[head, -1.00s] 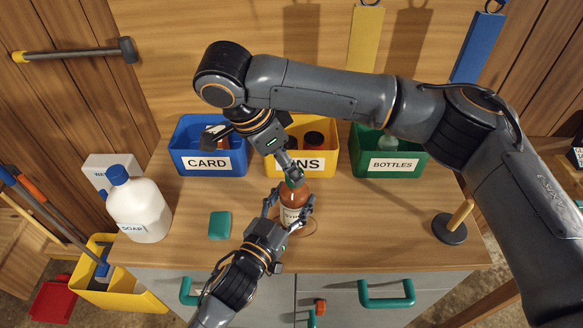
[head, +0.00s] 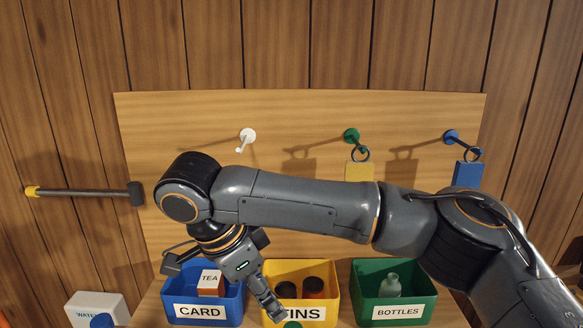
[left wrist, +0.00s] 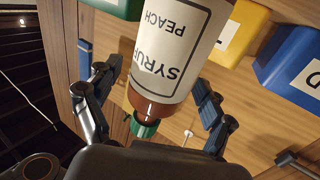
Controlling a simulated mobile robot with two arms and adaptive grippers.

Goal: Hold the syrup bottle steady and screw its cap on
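The amber syrup bottle (left wrist: 178,55) fills the middle of the left wrist view. Its label reads upside down and its neck points down the picture. A green cap (left wrist: 145,128) is at the neck; whether it is seated is unclear. My left gripper (left wrist: 158,85) has one finger on each side of the bottle; contact is unclear, with a narrow gap seeming to show on one side. In the head view my right gripper (head: 275,314) points down beside the cap (head: 292,325), cut by the bottom edge. Its grip cannot be made out. Bottle and left gripper are out of the head view.
Behind stand a blue CARD bin (head: 234,311) with a tea box (head: 210,283), a yellow TINS bin (head: 341,308) and a green BOTTLES bin (head: 430,312). A hammer (head: 85,192) and a pegboard (head: 300,125) are on the back wall. A water carton (head: 95,310) is at left.

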